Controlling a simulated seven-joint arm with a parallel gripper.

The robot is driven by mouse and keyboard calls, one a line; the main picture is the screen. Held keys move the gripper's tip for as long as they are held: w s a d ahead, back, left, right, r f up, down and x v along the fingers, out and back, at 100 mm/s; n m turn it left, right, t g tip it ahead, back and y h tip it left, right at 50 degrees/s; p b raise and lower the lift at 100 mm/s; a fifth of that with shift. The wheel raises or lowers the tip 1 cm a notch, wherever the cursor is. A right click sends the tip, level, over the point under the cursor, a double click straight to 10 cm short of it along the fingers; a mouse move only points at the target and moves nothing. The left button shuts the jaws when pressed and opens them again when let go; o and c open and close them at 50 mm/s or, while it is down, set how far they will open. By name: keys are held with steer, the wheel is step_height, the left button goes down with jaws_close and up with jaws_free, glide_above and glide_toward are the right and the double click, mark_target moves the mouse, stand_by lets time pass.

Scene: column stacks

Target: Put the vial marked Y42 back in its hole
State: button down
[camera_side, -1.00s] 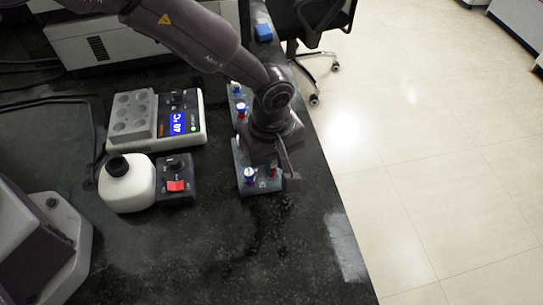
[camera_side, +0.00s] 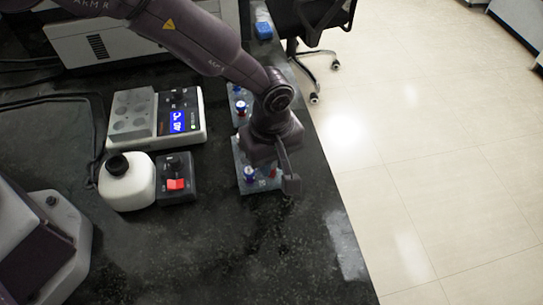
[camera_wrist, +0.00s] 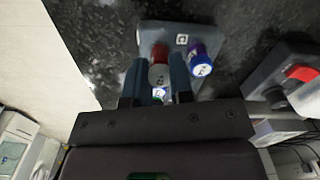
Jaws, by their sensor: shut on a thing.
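My gripper (camera_wrist: 158,88) is shut on a red-capped vial (camera_wrist: 158,66), which stands between its fingers over the rack marked C (camera_wrist: 160,30). A mark on the cap is too small to read surely. Whether the vial's foot is in a hole is hidden. A blue-capped vial (camera_wrist: 200,60) stands beside it in the same rack. Another vial (camera_wrist: 160,93) shows partly between the fingers. In the side view my gripper (camera_side: 289,178) is at the near rack (camera_side: 247,189), with the blue-capped vial (camera_side: 249,173) at its left.
A second rack with blue-capped vials (camera_side: 241,107) stands behind. The bench edge is close on the right. The front bench is clear.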

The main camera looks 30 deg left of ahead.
steer(key=shift+f, duration=0.15)
stand_by(0.3)
steer(key=shift+f, duration=0.4)
steer(key=c, duration=0.7)
jaws_free()
steer(key=shift+c, duration=0.2)
steer(key=shift+o, duration=0.6)
steer(key=shift+s+a+f, duration=0.1)
steer(key=shift+s+f, duration=0.05)
steer(key=shift+r, duration=3.1)
